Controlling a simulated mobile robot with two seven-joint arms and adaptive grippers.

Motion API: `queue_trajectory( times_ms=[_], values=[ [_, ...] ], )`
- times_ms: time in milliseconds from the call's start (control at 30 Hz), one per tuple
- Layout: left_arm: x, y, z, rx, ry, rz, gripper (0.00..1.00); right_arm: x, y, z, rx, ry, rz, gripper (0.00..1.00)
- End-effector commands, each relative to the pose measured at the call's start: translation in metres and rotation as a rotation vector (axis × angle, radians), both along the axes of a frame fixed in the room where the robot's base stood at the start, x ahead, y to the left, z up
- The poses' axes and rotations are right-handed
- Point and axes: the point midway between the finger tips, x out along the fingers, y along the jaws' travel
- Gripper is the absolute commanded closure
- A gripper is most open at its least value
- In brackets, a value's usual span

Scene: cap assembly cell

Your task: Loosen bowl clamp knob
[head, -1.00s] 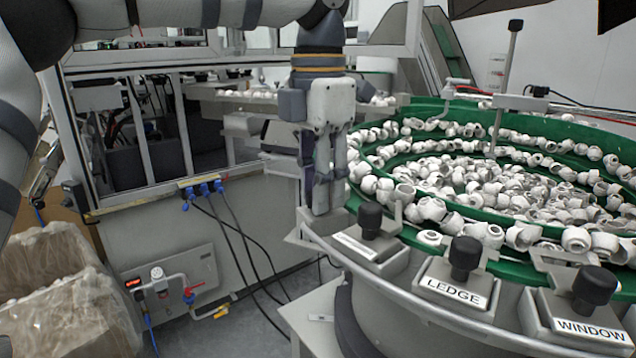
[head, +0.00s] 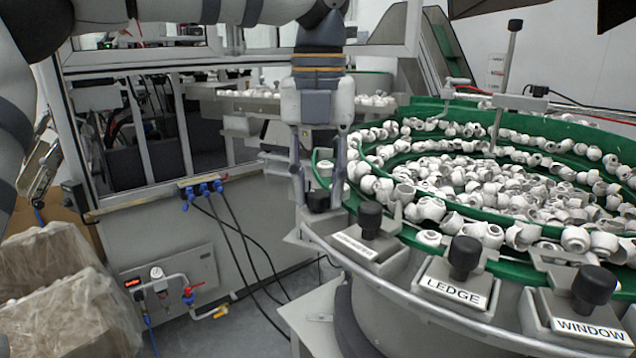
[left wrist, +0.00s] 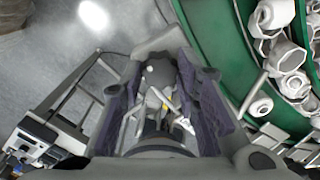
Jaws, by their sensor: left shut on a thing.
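A black knob (head: 319,201), which I take to be the bowl clamp knob, stands at the left rim of the feeder bowl (head: 400,300) in the head view. My left gripper (head: 318,192) points down over it, one finger on each side, and is shut on it. In the left wrist view the two fingers with dark pads flank a dark shape (left wrist: 158,78), which seems to be the knob; its exact outline is hard to tell. My right gripper is not in view.
More black knobs stand on labelled blocks along the rim: one (head: 370,218) close on the right with an unreadable label, one marked LEDGE (head: 464,256), one marked WINDOW (head: 593,288). White caps (head: 500,180) fill the green bowl. A machine cabinet (head: 200,250) stands at left.

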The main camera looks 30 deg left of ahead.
Motion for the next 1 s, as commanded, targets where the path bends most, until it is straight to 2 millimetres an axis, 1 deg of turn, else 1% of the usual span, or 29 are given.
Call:
queue_trajectory(
  times_ms=[200, 400, 967, 1000],
  values=[
    [0.0002, 0.0001, -0.0011, 0.0, 0.002, 0.112, 0.99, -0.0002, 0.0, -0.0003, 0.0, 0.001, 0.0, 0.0],
    [0.0001, 0.0002, -0.0011, 0.001, 0.003, 0.17, 0.99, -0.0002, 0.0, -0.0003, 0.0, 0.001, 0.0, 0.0],
    [0.0001, 0.0002, -0.0012, 0.001, 0.003, 0.193, 0.99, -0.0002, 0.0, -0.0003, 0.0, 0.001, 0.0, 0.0],
    [0.0001, 0.0002, -0.0012, 0.001, 0.003, 0.193, 0.62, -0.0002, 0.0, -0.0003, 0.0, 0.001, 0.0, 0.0]
  ],
)
